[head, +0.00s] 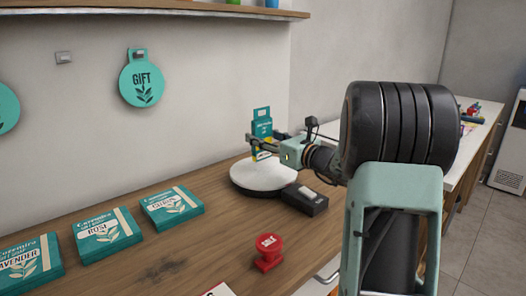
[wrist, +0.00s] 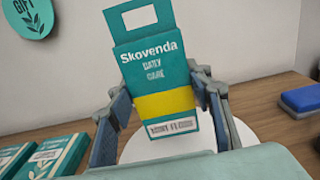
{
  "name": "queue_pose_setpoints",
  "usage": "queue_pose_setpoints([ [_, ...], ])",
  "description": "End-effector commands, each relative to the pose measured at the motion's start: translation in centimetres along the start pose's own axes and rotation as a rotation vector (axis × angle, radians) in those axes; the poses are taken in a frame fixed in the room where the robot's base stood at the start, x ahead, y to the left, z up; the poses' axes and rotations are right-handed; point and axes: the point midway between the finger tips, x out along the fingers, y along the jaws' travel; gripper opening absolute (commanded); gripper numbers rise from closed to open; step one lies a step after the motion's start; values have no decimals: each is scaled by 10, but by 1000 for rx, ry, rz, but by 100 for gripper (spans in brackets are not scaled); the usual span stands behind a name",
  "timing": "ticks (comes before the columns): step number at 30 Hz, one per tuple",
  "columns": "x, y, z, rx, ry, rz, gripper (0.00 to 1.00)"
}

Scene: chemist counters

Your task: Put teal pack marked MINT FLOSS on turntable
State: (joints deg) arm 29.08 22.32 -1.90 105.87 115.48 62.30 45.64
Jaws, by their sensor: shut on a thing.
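The teal pack (wrist: 158,68) with a yellow band and a hang tab is held between the two fingers of my gripper (wrist: 163,108). It reads "Skovenda Daily Care", and the small label at its bottom is partly legible as mint floss. In the head view the pack (head: 262,124) is upright at my gripper (head: 265,145), over the back part of the turntable. The turntable (head: 262,180) is a round white disc on a dark base; it also shows behind the pack in the wrist view (wrist: 243,137). I cannot tell whether the pack's bottom touches the disc.
A dark box (head: 305,199) adjoins the turntable at its front right. A red stamp (head: 268,252) stands nearer on the wooden counter (head: 215,230). Teal soap packs (head: 172,207) lie in a row at left. A teal gift tag (head: 142,78) hangs on the wall.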

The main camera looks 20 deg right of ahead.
Motion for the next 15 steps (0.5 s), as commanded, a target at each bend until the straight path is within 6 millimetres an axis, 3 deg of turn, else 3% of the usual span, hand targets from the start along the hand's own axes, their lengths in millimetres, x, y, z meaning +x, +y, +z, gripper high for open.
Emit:
queue_pose_setpoints([
  [8, 2, -7, -37, 3, 2, 0, 23],
  [15, 2, -7, -39, -1, 0, 0, 23],
])
